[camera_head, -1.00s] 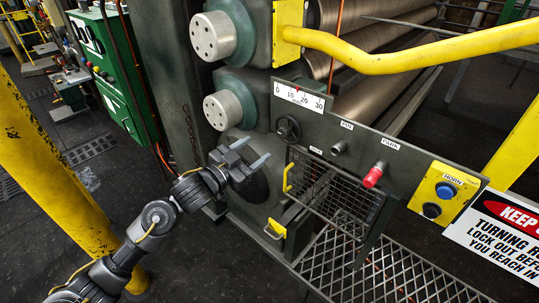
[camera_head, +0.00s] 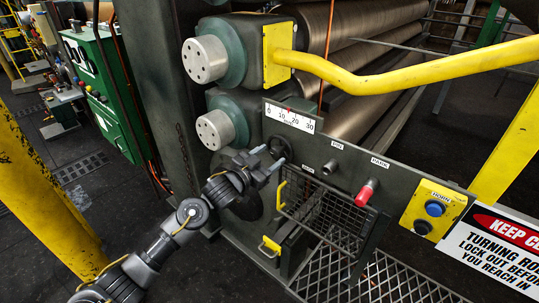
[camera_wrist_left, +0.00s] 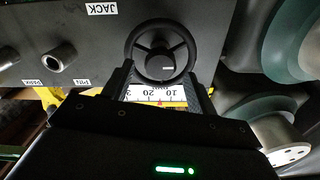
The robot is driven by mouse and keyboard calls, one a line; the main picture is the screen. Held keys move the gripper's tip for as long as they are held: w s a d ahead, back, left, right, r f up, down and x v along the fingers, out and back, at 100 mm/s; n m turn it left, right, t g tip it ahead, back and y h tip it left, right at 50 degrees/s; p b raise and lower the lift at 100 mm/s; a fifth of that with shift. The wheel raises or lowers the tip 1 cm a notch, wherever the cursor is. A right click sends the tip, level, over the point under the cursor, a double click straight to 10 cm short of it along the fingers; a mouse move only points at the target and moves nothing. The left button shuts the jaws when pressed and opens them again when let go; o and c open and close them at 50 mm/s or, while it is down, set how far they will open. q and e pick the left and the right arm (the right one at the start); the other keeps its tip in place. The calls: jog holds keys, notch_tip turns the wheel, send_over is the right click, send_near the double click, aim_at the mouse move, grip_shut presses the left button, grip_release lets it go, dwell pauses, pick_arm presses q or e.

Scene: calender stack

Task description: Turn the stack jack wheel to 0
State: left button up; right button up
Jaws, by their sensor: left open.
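The jack wheel (camera_head: 280,147) is a small black handwheel on the dark panel, below the white scale (camera_head: 289,118) marked 0 to 30. The red pointer on the scale stands about midway between 10 and 20. My left gripper (camera_head: 268,157) is open, with its fingertips close at the wheel's lower left. In the left wrist view the spoked wheel (camera_wrist_left: 161,50) lies ahead of the open gripper (camera_wrist_left: 162,80), near its fingertips. I cannot tell whether they touch the rim. The scale (camera_wrist_left: 157,95) shows between the fingers. My right gripper is not in view.
A red knob (camera_head: 366,192) and a yellow horn box (camera_head: 434,208) are to the right on the panel. A wire basket (camera_head: 325,212) with a yellow handle is below the wheel. A thick yellow rail (camera_head: 390,77) crosses above. Round hubs (camera_head: 215,130) stick out at left.

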pick_arm(q)
jog(key=shift+w+d, duration=0.2)
jog(key=shift+w, duration=0.05)
jog(key=c, duration=1)
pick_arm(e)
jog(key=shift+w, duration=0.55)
pick_arm(q)
jog(key=shift+f+m, duration=0.1)
jog(key=shift+m, duration=0.2)
jog(key=shift+m+b, duration=0.5)
jog(key=shift+m, duration=0.7)
jog(key=shift+m+b, duration=0.65)
jog(key=shift+m, duration=1.25)
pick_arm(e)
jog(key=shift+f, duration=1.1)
pick_arm(q)
jog(key=shift+s, duration=0.1)
